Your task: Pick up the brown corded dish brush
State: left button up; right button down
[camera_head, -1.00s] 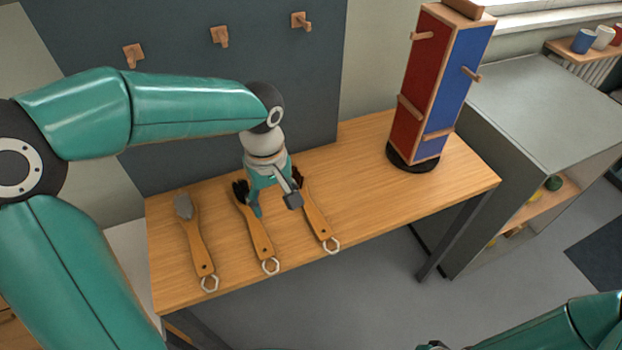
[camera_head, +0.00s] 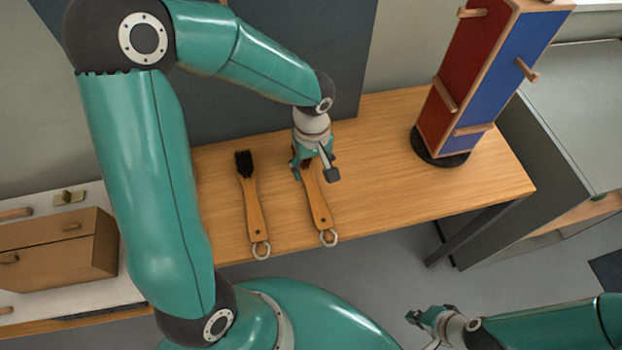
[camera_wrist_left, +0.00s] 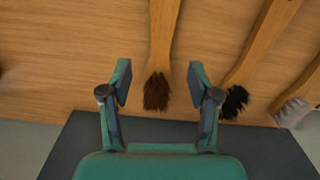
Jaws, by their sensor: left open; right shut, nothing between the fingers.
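The brown-bristled brush (camera_wrist_left: 157,92) lies on the wooden table with its head between the open fingers of my left gripper (camera_wrist_left: 158,85) in the left wrist view. In the head view this brush (camera_head: 317,203) is the right one, its handle end with a pale ring towards the front edge. My left gripper (camera_head: 314,175) is over its head and hides most of the bristles. I cannot tell whether the fingers touch it. My right gripper (camera_head: 424,320) is shut and empty, low at the right, away from the table.
A black-bristled brush (camera_head: 252,200) lies to the left. A grey-bristled brush (camera_wrist_left: 293,112) shows only in the left wrist view. A red and blue pegged tower (camera_head: 480,80) stands at the table's right. The table (camera_head: 385,160) between is clear. A brown box (camera_head: 58,245) is at left.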

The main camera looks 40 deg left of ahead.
aim_at(310, 181)
pick_arm(q)
jog(key=f, duration=0.4)
jog(key=a+f+p, duration=0.1)
jog(key=f, duration=0.1)
jog(key=shift+w+f, duration=0.1)
jog(key=shift+w, duration=0.1)
jog(key=shift+f, duration=0.5)
grip_shut()
